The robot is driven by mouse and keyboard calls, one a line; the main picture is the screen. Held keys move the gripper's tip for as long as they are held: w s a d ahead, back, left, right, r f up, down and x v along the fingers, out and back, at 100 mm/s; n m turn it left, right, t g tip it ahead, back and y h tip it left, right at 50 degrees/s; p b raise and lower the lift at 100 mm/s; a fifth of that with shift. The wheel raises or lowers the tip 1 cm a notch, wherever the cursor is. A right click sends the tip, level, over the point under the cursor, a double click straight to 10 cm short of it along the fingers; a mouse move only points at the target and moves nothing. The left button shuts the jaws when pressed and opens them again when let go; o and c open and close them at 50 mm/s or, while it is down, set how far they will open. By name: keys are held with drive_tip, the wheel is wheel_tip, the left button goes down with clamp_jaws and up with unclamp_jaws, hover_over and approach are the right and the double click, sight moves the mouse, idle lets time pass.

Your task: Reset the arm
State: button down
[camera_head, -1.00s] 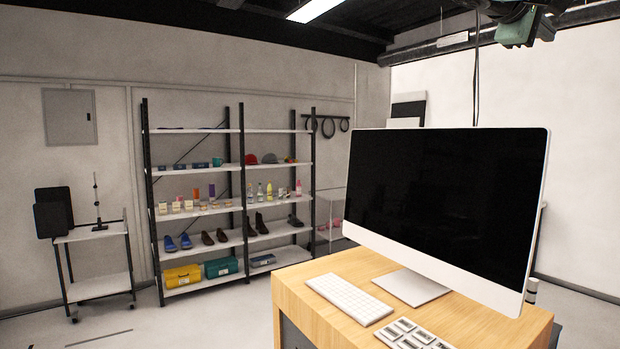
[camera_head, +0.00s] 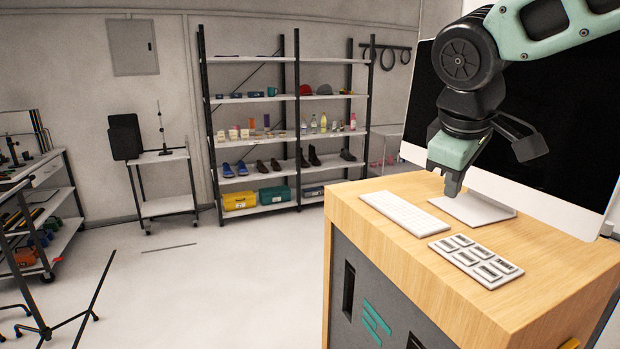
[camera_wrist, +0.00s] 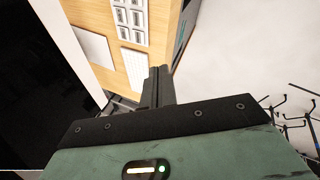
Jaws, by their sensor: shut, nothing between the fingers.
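My gripper (camera_head: 452,186) hangs from my green and black arm at the upper right of the head view, fingers pointing down. It is shut and holds nothing. It is above the wooden desk, in front of the monitor, near the keyboard in the picture. In the wrist view my gripper's dark fingers (camera_wrist: 157,80) are together, with the desk beyond them.
A wooden desk (camera_head: 370,188) bears a large monitor (camera_head: 412,120), a white keyboard (camera_head: 403,214) and a button panel (camera_head: 475,260). A stocked shelf rack (camera_head: 290,182) and small cart (camera_head: 165,206) stand behind. Open floor (camera_head: 220,275) lies left of the desk.

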drive_tip(key=s+a+f+g+y+b, duration=0.1)
drive_tip(key=s+a+f, duration=0.3)
drive_tip(key=s+f, duration=0.7)
drive_tip(key=s+a+f+g+y+b, duration=0.2)
drive_tip(key=s+a+f+g+b, duration=0.1)
drive_tip(key=s+f, duration=0.8)
drive_tip(key=shift+s+a+f+m+g+b, duration=0.35)
drive_tip(key=shift+s+a, duration=0.3)
drive_tip(key=shift+s, duration=0.45)
